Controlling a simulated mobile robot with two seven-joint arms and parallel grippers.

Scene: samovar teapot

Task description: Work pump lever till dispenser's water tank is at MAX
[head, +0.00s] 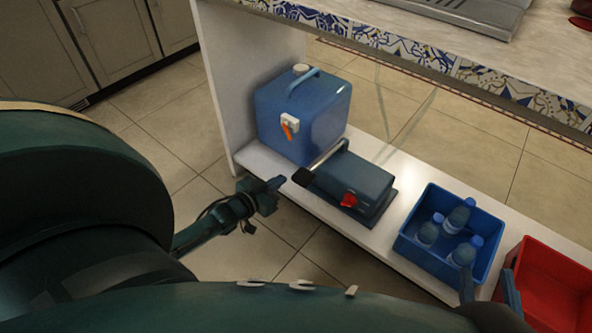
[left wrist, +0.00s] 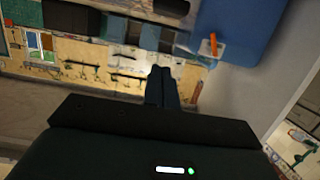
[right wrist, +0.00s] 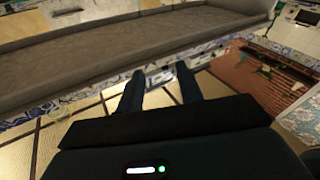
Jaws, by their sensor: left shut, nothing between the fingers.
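The pump (head: 352,183) is a dark blue-grey box with a red knob (head: 349,200) on the low white shelf. Its lever (head: 326,157) is a metal rod ending in a black grip (head: 303,177), tilted down to the left past the pump's edge. My left gripper (head: 281,183) is shut and empty, just left of the grip, with a small gap apparent. Its closed fingers show in the left wrist view (left wrist: 162,87). My right gripper (head: 490,288) is open and empty near the bins; its parted fingers show in the right wrist view (right wrist: 160,92). No tank level or MAX mark is visible.
A blue water container (head: 300,115) with an orange tap (head: 290,126) stands behind the pump. A blue crate (head: 408,242) with several bottles and a red bin (head: 553,290) are to the right. A counter (head: 480,52) overhangs the shelf; a white side panel (head: 222,95) closes its left.

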